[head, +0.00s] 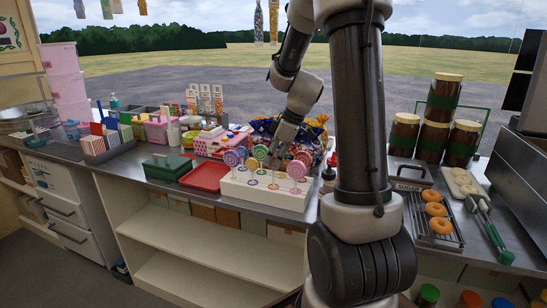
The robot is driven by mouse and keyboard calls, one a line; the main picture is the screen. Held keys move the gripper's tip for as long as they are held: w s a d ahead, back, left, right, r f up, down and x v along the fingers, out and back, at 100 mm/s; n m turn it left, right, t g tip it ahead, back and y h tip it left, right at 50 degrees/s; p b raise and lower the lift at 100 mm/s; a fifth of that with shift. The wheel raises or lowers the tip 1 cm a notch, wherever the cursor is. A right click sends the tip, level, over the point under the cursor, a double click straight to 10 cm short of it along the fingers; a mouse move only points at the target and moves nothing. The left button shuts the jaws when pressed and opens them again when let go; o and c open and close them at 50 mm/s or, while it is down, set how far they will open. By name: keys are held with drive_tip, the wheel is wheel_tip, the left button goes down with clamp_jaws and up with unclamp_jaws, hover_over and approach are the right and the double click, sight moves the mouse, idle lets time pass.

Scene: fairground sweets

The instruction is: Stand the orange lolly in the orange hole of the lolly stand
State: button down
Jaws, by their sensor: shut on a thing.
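The white lolly stand (238,189) sits on the counter at the middle of the head view, with coloured rings marking the holes on its front. Several swirl lollies stand in it: a purple one (231,158), a green one (260,153) and others in pink and red tones to the right. My gripper (279,149) points down above the middle of the stand, shut on a lolly that looks like the orange lolly (275,160). The lolly's lower end is small and partly mixed with the stand's front, so I cannot tell if it is in a hole.
A red tray (205,177) and a green box (168,166) lie left of the stand. Bagged sweets (262,127) are behind it. A squeeze bottle (328,178) stands to its right, close to my arm. Doughnuts (438,209) and brown jars (443,98) are further right.

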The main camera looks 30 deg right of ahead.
drive_tip(key=shift+f, duration=0.45)
drive_tip(key=shift+f, duration=0.35)
drive_tip(key=c, duration=0.7)
unclamp_jaws()
drive_tip(key=shift+c, duration=0.2)
drive_tip(key=shift+r, duration=4.05)
